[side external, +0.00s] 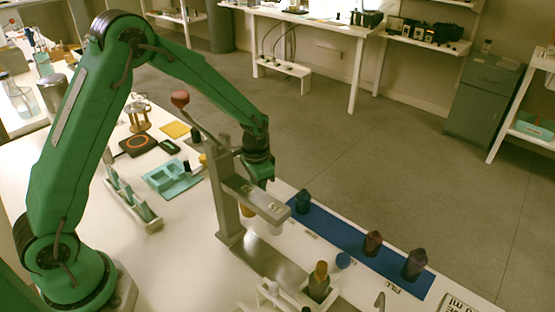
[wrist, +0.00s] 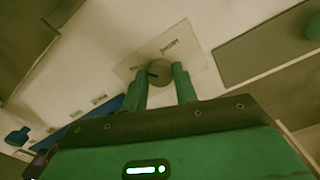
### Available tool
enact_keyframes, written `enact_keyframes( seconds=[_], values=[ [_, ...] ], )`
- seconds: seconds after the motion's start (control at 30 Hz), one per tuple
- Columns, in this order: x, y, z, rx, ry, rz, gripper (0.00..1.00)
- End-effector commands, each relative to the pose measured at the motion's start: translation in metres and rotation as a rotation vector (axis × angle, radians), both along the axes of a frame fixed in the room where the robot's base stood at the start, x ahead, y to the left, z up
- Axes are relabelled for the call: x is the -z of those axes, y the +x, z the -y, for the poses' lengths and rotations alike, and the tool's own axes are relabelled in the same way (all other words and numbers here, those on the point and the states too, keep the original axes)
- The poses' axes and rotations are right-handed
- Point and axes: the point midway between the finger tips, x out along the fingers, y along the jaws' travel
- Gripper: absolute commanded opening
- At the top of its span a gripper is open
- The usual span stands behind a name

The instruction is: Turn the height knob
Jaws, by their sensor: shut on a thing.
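The height knob (wrist: 160,71) is a round grey knob with a dark mark, on a pale plate with small printed labels in the wrist view. My gripper (wrist: 163,78) has its two green fingers on either side of it, closed on it. In the side view my gripper (side external: 262,178) reaches down behind the grey arm of the press stand (side external: 226,205), which has a lever with a red ball (side external: 180,98). The knob itself is hidden there.
A blue mat (side external: 345,240) with several dark bottles lies right of the stand.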

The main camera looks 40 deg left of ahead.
Motion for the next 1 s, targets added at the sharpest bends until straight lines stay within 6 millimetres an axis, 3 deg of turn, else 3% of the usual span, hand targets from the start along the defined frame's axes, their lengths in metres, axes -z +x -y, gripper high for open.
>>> enact_keyframes(
  seconds=[0.3,0.8,0.83,0.93,1.0],
  values=[
    [-0.0012,-0.0003,-0.0002,-0.144,0.0,-0.001,0.06],
    [-0.0013,-0.0002,-0.0002,-0.168,0.0,-0.001,0.06],
    [-0.0013,-0.0002,-0.0002,-0.168,0.0,-0.001,0.32],
    [-0.001,-0.0002,-0.0002,-0.167,0.0,-0.001,0.5],
    [-0.0008,-0.0002,-0.0002,-0.167,0.0,-0.001,0.5]
  ],
)
